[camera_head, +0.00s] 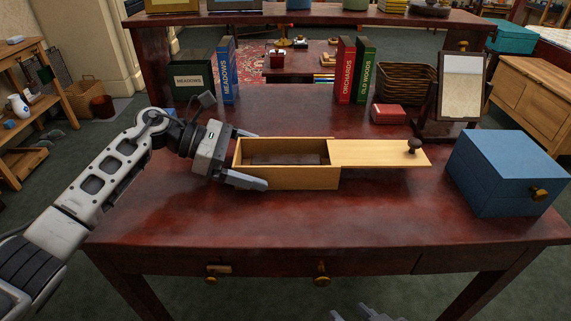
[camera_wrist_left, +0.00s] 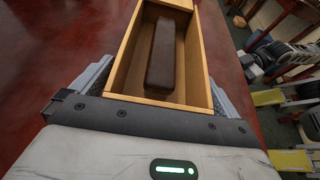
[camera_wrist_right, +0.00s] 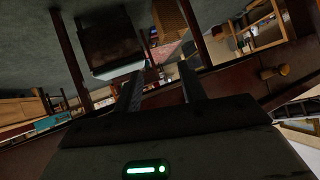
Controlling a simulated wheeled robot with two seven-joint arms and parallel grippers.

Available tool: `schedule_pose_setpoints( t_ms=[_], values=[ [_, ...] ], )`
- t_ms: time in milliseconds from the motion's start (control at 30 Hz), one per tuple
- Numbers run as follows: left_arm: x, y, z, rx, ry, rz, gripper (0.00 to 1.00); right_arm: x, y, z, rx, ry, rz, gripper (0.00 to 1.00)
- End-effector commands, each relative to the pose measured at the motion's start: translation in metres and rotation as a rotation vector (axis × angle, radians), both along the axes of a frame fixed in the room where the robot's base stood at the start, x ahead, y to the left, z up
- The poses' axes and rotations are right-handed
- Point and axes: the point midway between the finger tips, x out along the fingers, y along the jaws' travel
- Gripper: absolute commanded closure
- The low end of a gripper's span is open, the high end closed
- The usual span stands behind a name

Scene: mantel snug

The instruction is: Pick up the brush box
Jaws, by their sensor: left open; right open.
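The brush box, a pale wooden box (camera_head: 290,178), lies on the red-brown desk. Its sliding lid (camera_head: 375,153), with a dark knob, is drawn out to the right, so the left part is uncovered. A dark brown block (camera_head: 285,158) lies inside; it also shows in the left wrist view (camera_wrist_left: 161,58). My left gripper (camera_head: 255,160) is open around the box's left end, one finger along each long side. In the left wrist view the box's end wall (camera_wrist_left: 160,101) is close to the palm; contact is unclear. My right gripper (camera_head: 367,314) is open and empty, low in front of the desk.
A blue box (camera_head: 500,180) with a knob stands at the desk's right. A mirror-like stand (camera_head: 459,90), a small red box (camera_head: 388,114), a wicker basket (camera_head: 406,84) and upright books (camera_head: 345,70) stand behind. The desk front (camera_head: 270,225) is clear.

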Motion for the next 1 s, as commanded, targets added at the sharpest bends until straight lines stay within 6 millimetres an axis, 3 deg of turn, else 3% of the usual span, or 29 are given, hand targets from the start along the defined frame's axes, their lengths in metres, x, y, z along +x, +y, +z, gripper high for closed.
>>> schedule_pose_setpoints(
  t_ms=[267, 400, 433, 767, 1000],
  values=[
    [0.000, -0.003, -0.001, 0.000, 0.001, 0.000, 0.03, 0.000, 0.000, 0.001, 0.000, -0.001, -0.001, 0.59],
    [0.000, -0.003, -0.001, 0.000, 0.001, 0.000, 0.42, 0.000, -0.001, 0.000, -0.001, 0.000, -0.001, 0.59],
    [0.000, -0.003, -0.001, 0.000, 0.001, 0.000, 0.44, 0.000, -0.001, 0.000, -0.001, 0.000, -0.001, 0.59],
    [0.000, -0.003, 0.002, -0.002, -0.002, 0.000, 0.44, 0.000, -0.001, 0.001, -0.001, 0.002, 0.000, 0.59],
    [0.000, -0.002, 0.021, -0.001, -0.004, 0.000, 0.44, 0.000, -0.001, 0.002, -0.001, 0.000, -0.002, 0.59]
  ],
)
